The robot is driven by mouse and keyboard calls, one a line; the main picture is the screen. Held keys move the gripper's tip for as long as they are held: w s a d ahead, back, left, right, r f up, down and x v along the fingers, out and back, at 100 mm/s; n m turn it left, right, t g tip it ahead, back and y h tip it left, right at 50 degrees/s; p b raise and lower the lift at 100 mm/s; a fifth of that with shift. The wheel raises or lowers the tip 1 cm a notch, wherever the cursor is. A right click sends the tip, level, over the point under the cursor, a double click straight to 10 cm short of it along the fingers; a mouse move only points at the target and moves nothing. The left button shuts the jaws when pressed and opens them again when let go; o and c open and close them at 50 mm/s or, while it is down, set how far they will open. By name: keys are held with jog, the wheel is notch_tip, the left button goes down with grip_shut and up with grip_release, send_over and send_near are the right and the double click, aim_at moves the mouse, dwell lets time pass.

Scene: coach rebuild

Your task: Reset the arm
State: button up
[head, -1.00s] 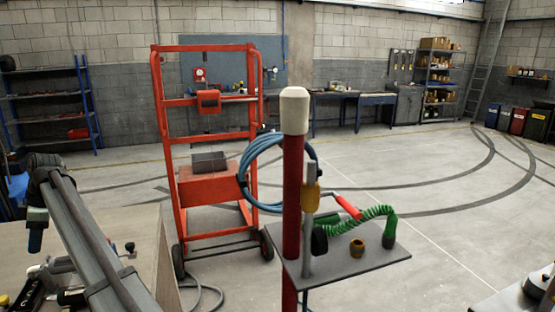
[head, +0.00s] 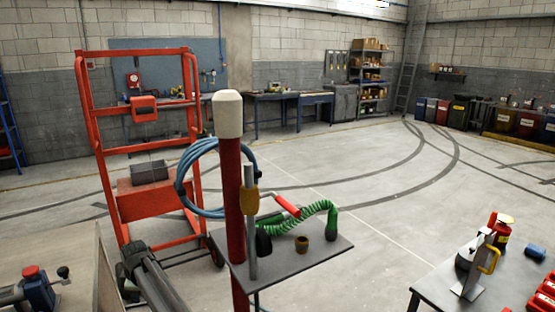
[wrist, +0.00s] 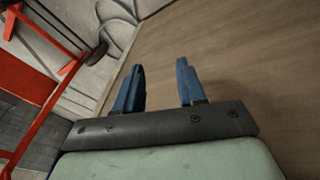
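My gripper (wrist: 159,67) shows in the wrist view as two blue fingers standing apart with nothing between them, so it is open and empty. Beyond the fingers is a plain brown wooden surface. In the head view, part of my grey arm (head: 155,278) shows at the bottom, left of the red post; the gripper itself cannot be made out there.
A red trolley (head: 152,203) stands behind my arm and shows close by in the wrist view (wrist: 32,85). A red post (head: 234,190) with a grey shelf (head: 300,262) stands to the right. A bench (head: 85,250) is at left, a table (head: 430,285) at right.

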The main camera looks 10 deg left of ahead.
jog(key=s+d+f+m+g+h, duration=0.1)
jog(key=s+d+f+m+h, duration=0.15)
jog(key=s+d+f, duration=0.6)
jog(key=s+d+f+m+g+h, duration=0.1)
jog(key=s+d+f+h, duration=0.25)
jog(key=d+f, duration=0.95)
jog(key=s+d+f+m+g+h, duration=0.15)
jog(key=s+d+f, duration=0.55)
jog(key=d, duration=0.7)
jog(key=s+d+f+m+g+y, duration=0.1)
jog(key=s+d+f+m, duration=0.2)
jog(key=d, duration=1.2)
jog(key=s+d+f+m+g+y, duration=0.1)
jog(key=s+d+f+m+g, duration=0.1)
jog(key=s+d+m, duration=0.3)
jog(key=s+d+f+m+g+y, duration=0.1)
jog(key=s+d+f+m, duration=0.3)
jog(key=d, duration=2.1)
jog(key=m+y, duration=0.1)
jog(key=m, duration=0.4)
jog(key=shift+m, duration=0.4)
